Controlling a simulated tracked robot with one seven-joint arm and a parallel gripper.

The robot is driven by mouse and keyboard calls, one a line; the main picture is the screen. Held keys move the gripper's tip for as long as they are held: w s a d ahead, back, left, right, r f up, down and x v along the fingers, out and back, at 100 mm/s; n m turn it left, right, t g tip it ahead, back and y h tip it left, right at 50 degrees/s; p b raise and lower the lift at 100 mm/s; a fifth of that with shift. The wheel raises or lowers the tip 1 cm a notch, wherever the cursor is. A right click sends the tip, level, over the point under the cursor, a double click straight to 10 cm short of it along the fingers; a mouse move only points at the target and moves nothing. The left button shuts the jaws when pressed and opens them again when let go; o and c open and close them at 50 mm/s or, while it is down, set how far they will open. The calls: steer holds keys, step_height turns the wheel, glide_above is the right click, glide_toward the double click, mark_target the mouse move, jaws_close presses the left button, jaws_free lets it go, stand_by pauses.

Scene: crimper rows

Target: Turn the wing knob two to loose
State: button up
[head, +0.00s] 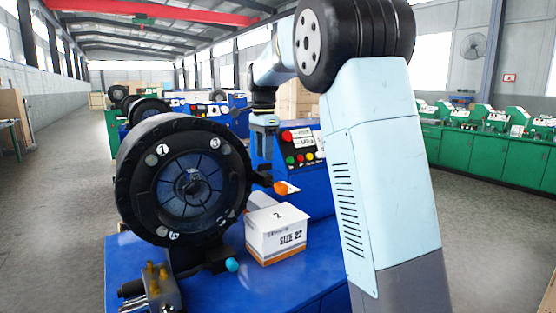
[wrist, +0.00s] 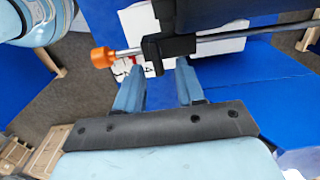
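I cannot make out which part is wing knob two. The crimper's round black head (head: 183,180) stands at left in the head view, with number discs on its face; 1 and 3 read clearly. An orange knob (head: 281,187) sticks out at its right. In the wrist view, an orange knob (wrist: 103,57) sits on the end of a metal rod that passes through a black block (wrist: 153,55). My gripper (wrist: 159,78) is open, its two blue fingers apart, with the block just beyond the fingertips. Whether they touch it is unclear. In the head view its fingers are largely hidden.
A white box (head: 275,235) marked 2 and SIZE 22 stands on the blue bench (head: 225,290). A teal knob (head: 232,265) and brass fittings (head: 156,275) sit low at the front. A blue control panel (head: 302,150) stands behind. Open floor lies at left.

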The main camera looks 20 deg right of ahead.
mark_target(265, 169)
steer(key=shift+f, duration=1.6)
steer(key=shift+c, duration=0.3)
steer(key=shift+r, duration=0.1)
jaws_close()
